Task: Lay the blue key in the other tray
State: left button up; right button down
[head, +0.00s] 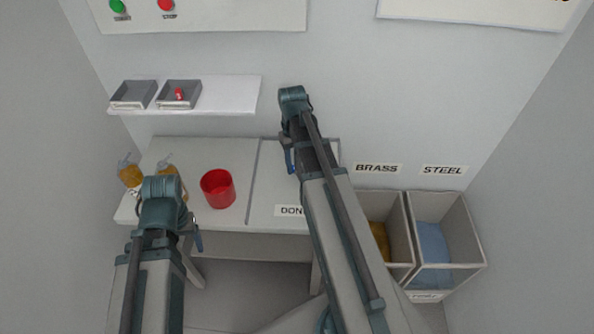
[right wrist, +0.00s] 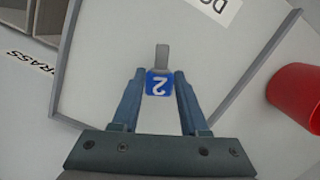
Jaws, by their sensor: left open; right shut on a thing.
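The blue key (right wrist: 160,84) has a blue head marked "2" and a grey shaft. My right gripper (right wrist: 160,76) is shut on its head, above the white area labelled DONE (head: 289,211). In the head view my right arm hides the key, and only a bit of the right gripper (head: 290,163) shows. Two grey trays stand on the wall shelf: the left tray (head: 117,103) looks empty, and the right tray (head: 163,101) holds a small red thing (head: 179,94). My left gripper (head: 198,238) is open near the table's front edge, partly hidden by its own arm.
A red cup (head: 218,189) stands mid-table, left of a raised divider (head: 254,181). Amber bottles (head: 129,172) stand at the left, partly behind my left arm. The shelf (head: 230,95) is clear right of the trays. Bins labelled BRASS (head: 397,220) and STEEL (head: 462,225) stand at right.

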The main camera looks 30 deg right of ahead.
jog(key=shift+f+b, duration=1.6)
jog(key=shift+f, duration=0.15)
jog(key=shift+f, duration=0.25)
jog(key=shift+c, duration=2.1)
grip_release()
jog(key=shift+r, duration=0.1)
jog(key=shift+r, duration=0.15)
notch_tip(320, 180, up, 12)
jog(key=w+p, duration=0.1)
jog(key=p, duration=1.1)
jog(key=shift+w+d, duration=0.15)
jog(key=shift+w, duration=0.2)
